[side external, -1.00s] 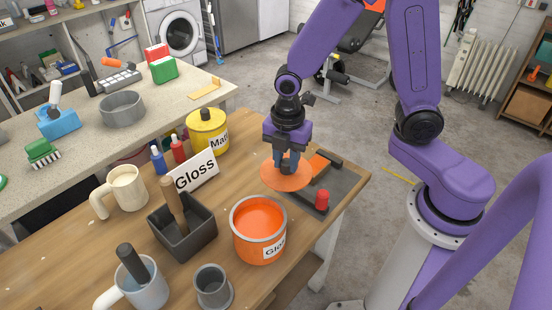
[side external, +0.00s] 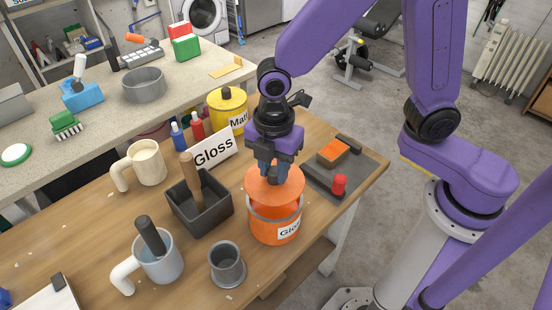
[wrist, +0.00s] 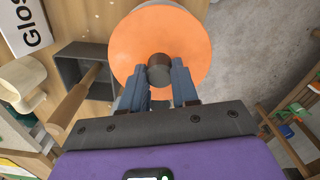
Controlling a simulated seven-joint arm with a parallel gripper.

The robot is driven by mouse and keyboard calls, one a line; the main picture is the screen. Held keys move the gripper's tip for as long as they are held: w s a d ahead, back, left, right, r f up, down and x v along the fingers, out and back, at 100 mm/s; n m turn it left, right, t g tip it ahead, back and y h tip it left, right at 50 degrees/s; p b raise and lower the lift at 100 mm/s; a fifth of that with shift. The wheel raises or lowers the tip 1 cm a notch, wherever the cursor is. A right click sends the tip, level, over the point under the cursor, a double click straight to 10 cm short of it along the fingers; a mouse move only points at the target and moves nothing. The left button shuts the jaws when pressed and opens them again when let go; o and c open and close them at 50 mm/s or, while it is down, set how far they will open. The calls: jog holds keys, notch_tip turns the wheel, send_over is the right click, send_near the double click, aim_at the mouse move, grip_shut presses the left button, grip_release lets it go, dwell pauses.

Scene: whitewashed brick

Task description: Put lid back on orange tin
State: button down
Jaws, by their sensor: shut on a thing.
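The orange lid (side external: 275,187) is a flat disc with a dark knob (wrist: 159,72). My gripper (side external: 272,172) is shut on that knob; the wrist view shows the gripper's fingers (wrist: 159,88) on either side of it. The orange tin (side external: 276,228), labelled "Gloss", stands upright on the wooden table. The lid is over the tin and looks slightly above its rim, shifted toward the back. Part of the tin's orange inside shows below the lid's front edge.
A dark tray (side external: 350,178) with a red-capped item (side external: 339,185) lies right of the tin. A dark square box (side external: 205,208) with a wooden handle, a grey cup (side external: 227,266) and a "Gloss" sign (side external: 213,151) stand to the left. A yellow tin (side external: 228,112) stands behind.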

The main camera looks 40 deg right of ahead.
aim_at(274, 183)
jog(key=shift+f, duration=2.2)
jog(key=shift+f, duration=0.15)
dwell(0.5)
jog(key=shift+c, duration=1.4)
grip_release()
jog(key=shift+r, duration=3.5)
